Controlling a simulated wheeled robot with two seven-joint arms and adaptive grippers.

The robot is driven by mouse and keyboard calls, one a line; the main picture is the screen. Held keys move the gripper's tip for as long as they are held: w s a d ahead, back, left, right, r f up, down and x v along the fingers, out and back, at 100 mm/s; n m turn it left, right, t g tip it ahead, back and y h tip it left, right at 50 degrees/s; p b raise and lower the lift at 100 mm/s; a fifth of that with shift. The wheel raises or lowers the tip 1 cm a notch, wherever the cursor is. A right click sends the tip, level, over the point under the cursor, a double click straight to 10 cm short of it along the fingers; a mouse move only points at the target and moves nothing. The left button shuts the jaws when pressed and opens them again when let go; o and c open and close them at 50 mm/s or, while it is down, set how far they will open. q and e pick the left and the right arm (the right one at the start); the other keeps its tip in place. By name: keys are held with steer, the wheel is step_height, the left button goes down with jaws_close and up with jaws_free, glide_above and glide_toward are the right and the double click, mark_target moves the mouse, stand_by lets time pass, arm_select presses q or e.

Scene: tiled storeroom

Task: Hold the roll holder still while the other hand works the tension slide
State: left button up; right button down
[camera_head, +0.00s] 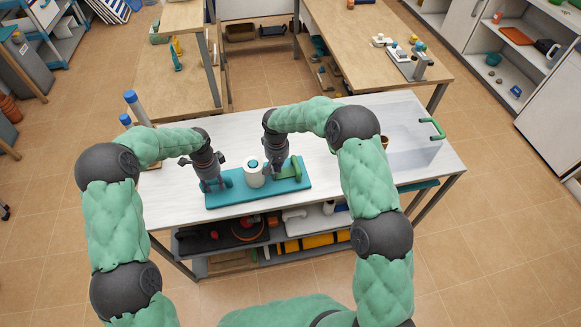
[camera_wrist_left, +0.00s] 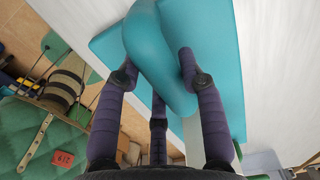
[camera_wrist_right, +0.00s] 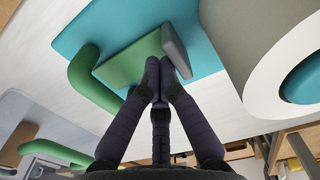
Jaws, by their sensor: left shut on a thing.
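The roll holder is a teal base plate (camera_head: 240,200) on the white table. A white roll (camera_head: 254,180) with a blue core stands upright mid-plate; the right wrist view shows it at the right edge (camera_wrist_right: 262,60). My left gripper (camera_head: 212,188) is shut on the rounded teal grip (camera_wrist_left: 150,45) at the plate's left end, a finger on each side. The green slide (camera_wrist_right: 128,62) with its bent handle (camera_wrist_right: 88,82) and grey end piece (camera_wrist_right: 176,48) is on the plate's right part. My right gripper (camera_wrist_right: 161,75) has its fingertips together beside the grey end piece; contact is unclear.
The white tabletop (camera_head: 400,120) is mostly clear; a green handle (camera_head: 434,128) stands at its right end. Blue-capped posts (camera_head: 136,105) rise beyond the left end. A lower shelf holds a yellow case (camera_head: 308,243) and other goods. Wooden tables (camera_head: 370,30) stand behind.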

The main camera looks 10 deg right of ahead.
steer(key=shift+a, duration=1.15)
steer(key=c, duration=1.3)
jaws_free()
arm_select(q)
steer(key=shift+d, duration=0.15)
arm_select(e)
steer(key=shift+a, duration=0.15)
steer(key=shift+r, duration=0.75)
steer(key=shift+c, duration=0.2)
steer(key=shift+o, duration=1.3)
steer(key=shift+r, duration=1.5)
arm_select(q)
steer(key=shift+s+f, duration=0.1)
steer(key=shift+s, duration=0.05)
arm_select(e)
steer(key=shift+r, duration=1.25)
arm_select(q)
steer(key=shift+a, duration=0.25)
arm_select(e)
steer(key=shift+d, duration=0.2)
arm_select(q)
steer(key=o, duration=1.4)
